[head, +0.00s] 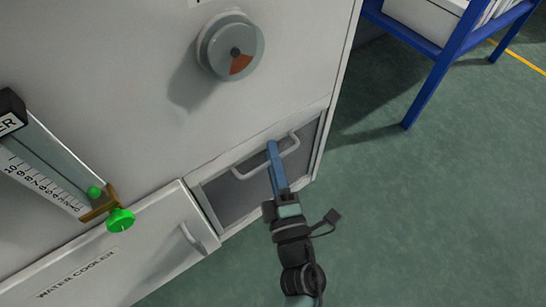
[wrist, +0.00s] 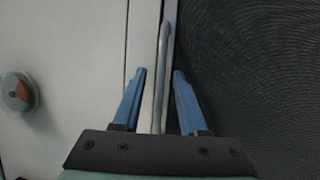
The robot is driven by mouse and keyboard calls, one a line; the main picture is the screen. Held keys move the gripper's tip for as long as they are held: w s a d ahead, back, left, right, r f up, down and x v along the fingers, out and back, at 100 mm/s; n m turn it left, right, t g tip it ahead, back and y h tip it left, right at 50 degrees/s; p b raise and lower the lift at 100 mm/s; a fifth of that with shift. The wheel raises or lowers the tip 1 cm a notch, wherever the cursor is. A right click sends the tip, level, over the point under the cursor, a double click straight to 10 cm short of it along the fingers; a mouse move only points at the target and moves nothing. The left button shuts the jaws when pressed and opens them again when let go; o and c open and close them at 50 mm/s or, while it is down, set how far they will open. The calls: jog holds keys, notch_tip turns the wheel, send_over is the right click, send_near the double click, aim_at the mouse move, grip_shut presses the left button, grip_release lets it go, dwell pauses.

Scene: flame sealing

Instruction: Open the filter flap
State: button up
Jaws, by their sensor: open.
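The filter flap (head: 237,197) is a dark mesh panel in a pale frame, low on the white cabinet in the head view. It looks closed. Its grey bar handle (head: 291,150) runs along the upper part of the flap. My gripper (head: 272,146) is at the middle of this handle, with its blue fingers over the bar. In the wrist view the handle (wrist: 166,55) runs between the two spread fingers of my gripper (wrist: 160,71), with a gap on each side. The dark mesh of the flap (wrist: 255,70) fills the right side there.
A water cooler drawer (head: 130,255) with its own handle sits left of the flap. Above are a round dial (head: 231,46) and a scale gauge (head: 50,175) with a green knob (head: 121,220). A blue rack (head: 430,80) stands at the upper right. The green floor (head: 420,220) is clear.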

grip_shut()
dwell(1.4)
